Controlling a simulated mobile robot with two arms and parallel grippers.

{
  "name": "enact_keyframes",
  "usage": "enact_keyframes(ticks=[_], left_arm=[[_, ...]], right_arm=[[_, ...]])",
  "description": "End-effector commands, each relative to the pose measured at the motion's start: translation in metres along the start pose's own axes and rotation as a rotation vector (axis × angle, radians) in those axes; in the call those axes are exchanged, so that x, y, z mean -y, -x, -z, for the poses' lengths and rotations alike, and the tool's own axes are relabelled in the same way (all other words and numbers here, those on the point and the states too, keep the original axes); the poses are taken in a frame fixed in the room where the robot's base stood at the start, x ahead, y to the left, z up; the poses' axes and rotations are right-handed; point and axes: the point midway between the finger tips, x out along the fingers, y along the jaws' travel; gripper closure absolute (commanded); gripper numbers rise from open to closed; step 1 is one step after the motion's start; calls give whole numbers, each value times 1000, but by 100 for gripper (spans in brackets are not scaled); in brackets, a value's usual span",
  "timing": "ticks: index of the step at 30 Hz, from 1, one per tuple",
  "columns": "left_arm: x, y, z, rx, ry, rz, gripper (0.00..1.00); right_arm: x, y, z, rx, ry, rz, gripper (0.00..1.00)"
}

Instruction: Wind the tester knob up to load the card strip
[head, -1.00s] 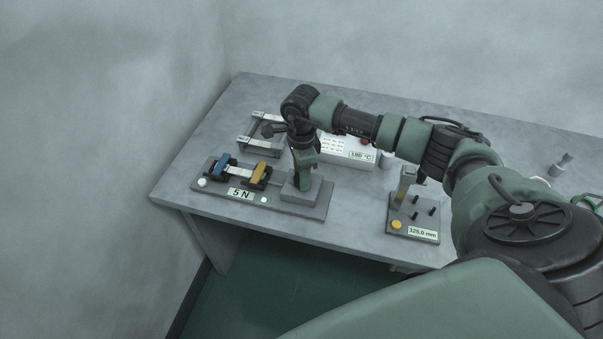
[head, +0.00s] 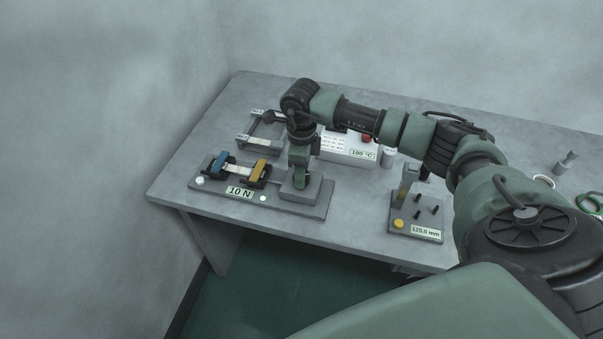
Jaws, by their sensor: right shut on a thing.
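The tester (head: 233,203) is a grey plate near the table's left front, with a label reading 10 N (head: 240,192). My right gripper (head: 299,182) points down onto the grey block (head: 312,190) at the plate's right end. It is shut on the tester knob, which the gripper hides. My left gripper is not in view.
A white box reading 180 °C (head: 349,147) with a red button stands behind the gripper. A grey frame (head: 262,132) stands behind the clamps. A gauge plate reading 125.0 mm (head: 415,222) with pegs lies to the right. Bare table lies between the tester and gauge.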

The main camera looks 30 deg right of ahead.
Motion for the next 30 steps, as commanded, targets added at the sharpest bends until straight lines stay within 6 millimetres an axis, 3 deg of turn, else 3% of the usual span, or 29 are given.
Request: enact_keyframes(ticks=[21,22,23,24,30], left_arm=[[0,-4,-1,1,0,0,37],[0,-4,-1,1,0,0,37],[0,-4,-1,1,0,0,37],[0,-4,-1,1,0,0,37],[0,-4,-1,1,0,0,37]], right_arm=[[1,2,-1,3,-90,2,100],[1,2,-1,3,-90,2,51],[1,2,-1,3,-90,2,43],[1,1,-1,3,-90,2,37],[0,1,0,1,-89,1,37]])
